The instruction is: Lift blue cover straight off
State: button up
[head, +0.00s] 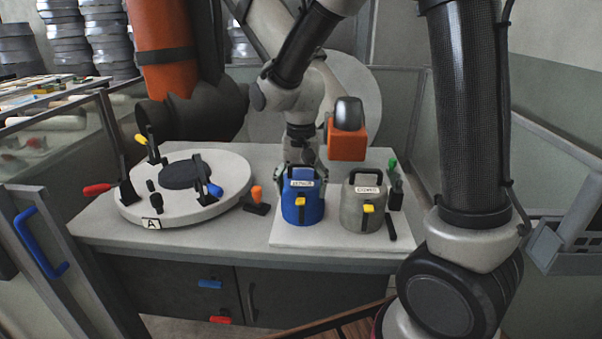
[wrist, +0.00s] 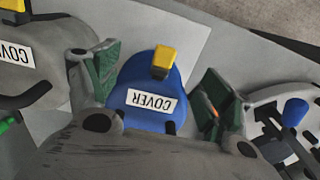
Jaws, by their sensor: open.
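The blue cover (head: 301,211) stands upright on a pale board on the table, with a dark handle on top, a white label and a yellow latch on its front. In the wrist view the blue cover (wrist: 138,72) lies between my two fingers, its COVER label upside down. My gripper (head: 302,174) is over the top of the blue cover, with one finger on each side. In the wrist view my gripper (wrist: 157,88) is open, and gaps show between its green pads and the cover. The handle is mostly hidden there.
A similar grey cover (head: 351,211) with a yellow latch stands close on the right. A round white mould (head: 130,209) with several toggle clamps lies on the left. An orange-tipped clamp (head: 257,206) is left of the blue cover; a dark bar (head: 390,226) lies on the right.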

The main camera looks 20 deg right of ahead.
jog(key=shift+f, duration=1.45)
grip_shut()
jog(key=shift+r, duration=2.55)
